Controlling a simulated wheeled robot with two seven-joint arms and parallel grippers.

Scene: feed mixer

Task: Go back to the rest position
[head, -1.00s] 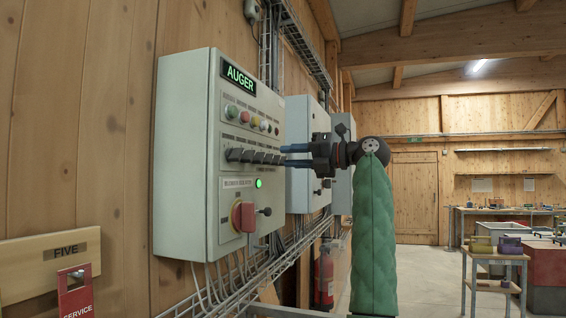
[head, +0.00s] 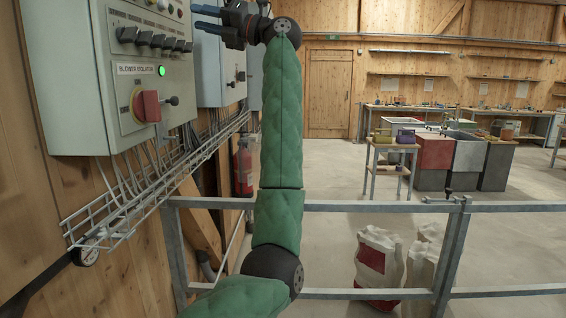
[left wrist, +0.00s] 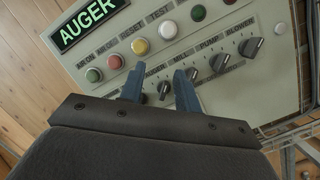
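The grey control cabinet (head: 75,90) hangs on the wooden wall at the left of the head view. Its row of black knobs (head: 155,41), a lit green lamp (head: 161,71) and a red isolator handle (head: 146,106) show there. My left gripper (head: 197,18) is at the top edge, in front of the cabinet's right side. In the left wrist view, its two blue fingers (left wrist: 160,82) stand apart in front of the panel, with nothing seen held. That panel carries the lit AUGER sign (left wrist: 88,22), coloured buttons and selector knobs. My right gripper is out of view.
A wire cable tray (head: 150,190) runs along the wall under the cabinet. A metal railing (head: 370,206) crosses the front. Beyond it are white sacks (head: 378,260), a small table (head: 392,160) and bins. A red extinguisher (head: 243,168) stands by the wall.

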